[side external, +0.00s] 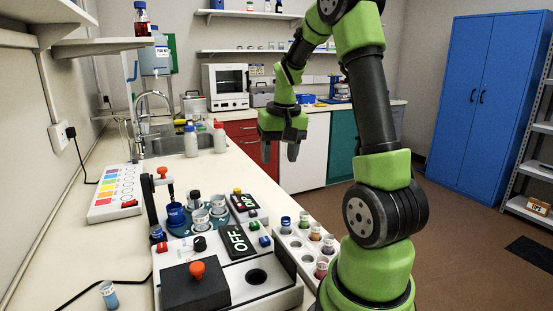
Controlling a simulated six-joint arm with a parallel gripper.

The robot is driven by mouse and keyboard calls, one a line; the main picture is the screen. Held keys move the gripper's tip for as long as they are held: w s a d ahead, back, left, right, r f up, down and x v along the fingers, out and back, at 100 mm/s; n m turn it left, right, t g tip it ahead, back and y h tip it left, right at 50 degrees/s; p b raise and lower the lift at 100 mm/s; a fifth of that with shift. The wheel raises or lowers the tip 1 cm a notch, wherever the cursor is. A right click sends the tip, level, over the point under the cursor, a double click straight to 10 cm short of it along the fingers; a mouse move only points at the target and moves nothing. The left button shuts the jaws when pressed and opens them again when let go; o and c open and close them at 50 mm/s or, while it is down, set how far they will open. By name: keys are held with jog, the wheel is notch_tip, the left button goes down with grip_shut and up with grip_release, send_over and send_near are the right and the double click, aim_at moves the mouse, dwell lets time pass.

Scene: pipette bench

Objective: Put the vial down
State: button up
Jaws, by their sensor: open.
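My gripper (280,152) hangs in the air at upper centre, beyond the front edge of the bench, fingers pointing down. It is open with nothing between the fingers. A small clear vial with blue liquid (109,294) stands on the bench at lower left, well away from my gripper. A white rack (288,245) at right of the bench holds several vials: one with a blue cap (286,224), others with coloured contents, such as a red one (321,268). My arm partly covers the rack's right side.
A white device with "OFF" signs (238,242), an orange knob (197,268) and a dark round hole stands mid-bench. Behind it is a blue carousel with cups (200,218). A colour chart panel (116,193) lies left; bottles (191,140) stand near the sink.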

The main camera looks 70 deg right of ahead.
jog(key=a+r+n+t, duration=0.2)
jog(key=a+r, duration=0.2)
jog(key=a, duration=0.4)
jog(key=a+r+n+t, duration=0.1)
jog(key=a+r+n, duration=0.15)
jog(key=a, duration=0.45)
jog(key=s+a+r+n+t+y, duration=0.2)
jog(key=s+a, duration=0.4)
jog(key=a, duration=0.3)
jog(key=shift+s+t+y, duration=0.2)
jog(key=shift+t+y, duration=0.2)
